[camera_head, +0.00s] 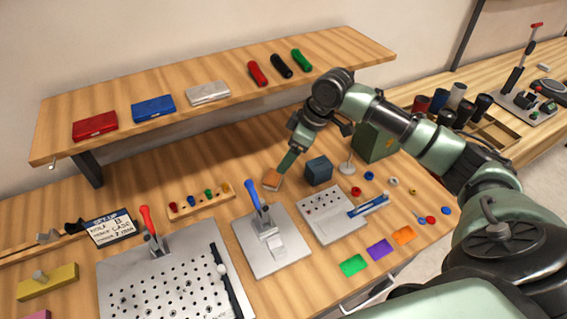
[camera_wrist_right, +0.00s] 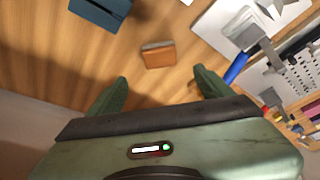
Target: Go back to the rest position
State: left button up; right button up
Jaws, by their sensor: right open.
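My right arm reaches in from the right in the head view. Its gripper (camera_head: 285,164) points down over the middle of the workbench. In the right wrist view the two green fingers (camera_wrist_right: 162,86) stand wide apart with nothing between them. A small orange-brown block (camera_head: 271,180) lies on the bench just beyond the fingertips; it also shows in the right wrist view (camera_wrist_right: 158,54), apart from both fingers. My left gripper is in neither view.
A dark blue block (camera_head: 318,171) and a green box (camera_head: 375,142) stand right of the gripper. A blue-handled clamp fixture (camera_head: 272,240) is in front. A raised shelf (camera_head: 215,92) holds coloured cases and grips behind. A peg rack (camera_head: 201,201) lies left.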

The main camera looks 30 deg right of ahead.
jog(key=shift+s+d+r, duration=0.15)
jog(key=shift+r, duration=0.3)
